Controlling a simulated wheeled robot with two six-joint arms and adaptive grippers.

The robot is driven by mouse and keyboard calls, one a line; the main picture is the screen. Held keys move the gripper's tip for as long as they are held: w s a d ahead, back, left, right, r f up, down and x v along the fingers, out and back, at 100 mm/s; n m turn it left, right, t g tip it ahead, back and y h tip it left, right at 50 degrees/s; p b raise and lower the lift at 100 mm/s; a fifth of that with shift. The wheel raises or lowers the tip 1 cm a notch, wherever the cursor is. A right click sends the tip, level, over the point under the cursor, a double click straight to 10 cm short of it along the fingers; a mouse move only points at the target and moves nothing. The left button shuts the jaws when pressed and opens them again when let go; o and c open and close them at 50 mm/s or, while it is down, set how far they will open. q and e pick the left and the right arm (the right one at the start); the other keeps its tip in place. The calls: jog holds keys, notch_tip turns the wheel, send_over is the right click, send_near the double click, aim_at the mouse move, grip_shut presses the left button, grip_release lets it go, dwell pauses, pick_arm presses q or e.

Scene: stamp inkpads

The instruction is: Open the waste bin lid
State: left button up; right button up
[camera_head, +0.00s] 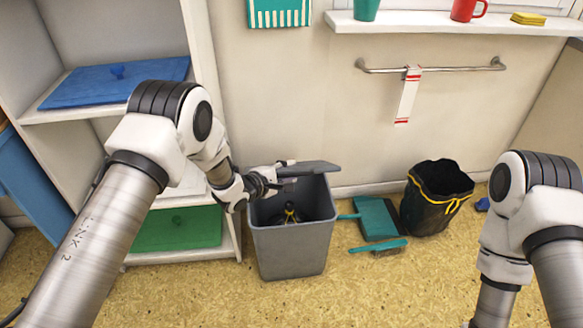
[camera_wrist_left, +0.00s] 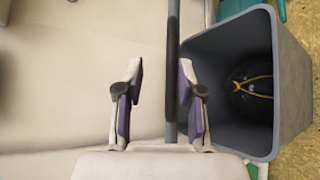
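The grey waste bin (camera_head: 290,250) stands on the floor, its mouth uncovered at the front. A dark bag with a yellow tie (camera_head: 290,214) lies inside. The lid (camera_head: 312,168) is raised over the back of the bin. My left gripper (camera_head: 279,177) is at the lid's left side. In the left wrist view the open left fingers (camera_wrist_left: 158,98) stand apart, and the lid (camera_wrist_left: 172,50) shows edge-on between them, nearer the right finger. The bin (camera_wrist_left: 292,85) is right of them. Contact cannot be told. My right gripper is out of view.
A teal dustpan (camera_head: 377,218) and brush (camera_head: 378,247) lie right of the bin. A black bin with a yellow-tied bag (camera_head: 432,205) stands beyond them. A white shelf unit (camera_head: 205,50) is close on the left. The floor in front is clear.

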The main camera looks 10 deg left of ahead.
pick_arm(q)
jog(key=p+v, duration=0.4)
jog(key=v, duration=0.2)
jog(key=shift+s, duration=0.4)
jog(key=shift+a, duration=0.15)
jog(key=shift+p, duration=0.3)
